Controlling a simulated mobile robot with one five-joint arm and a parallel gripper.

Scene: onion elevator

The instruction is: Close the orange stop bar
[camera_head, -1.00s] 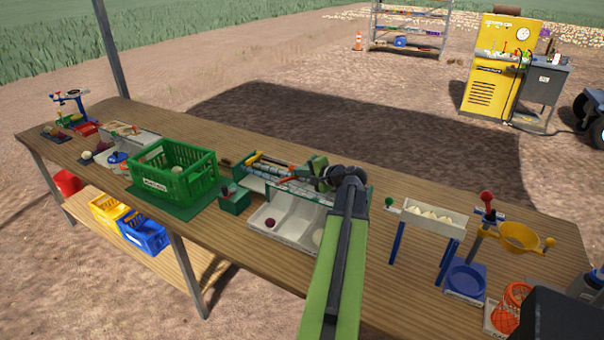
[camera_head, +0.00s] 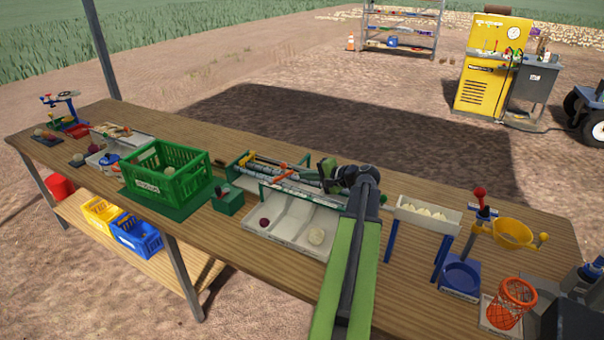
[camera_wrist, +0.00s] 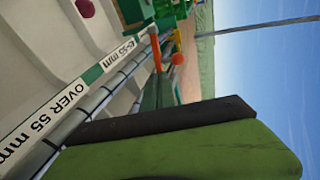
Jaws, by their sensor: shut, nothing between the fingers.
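The orange stop bar (camera_head: 284,176) lies across the roller sorter (camera_head: 300,195) on the workbench, left of my gripper in the head view. In the wrist view the orange bar (camera_wrist: 156,52) shows beyond the rollers, with a round orange knob (camera_wrist: 178,59) beside it. My gripper (camera_head: 328,171) is shut and empty over the right part of the sorter, apart from the bar. Its green finger with a dark pad (camera_wrist: 165,125) fills the lower part of the wrist view. The arm hides part of the sorter's right end.
A white tray (camera_head: 284,230) below the rollers holds a purple onion and a white onion. A green crate (camera_head: 166,185) and small green box stand left. A white trough (camera_head: 428,214), yellow bowl stand (camera_head: 513,233) and orange basket (camera_head: 512,300) are right.

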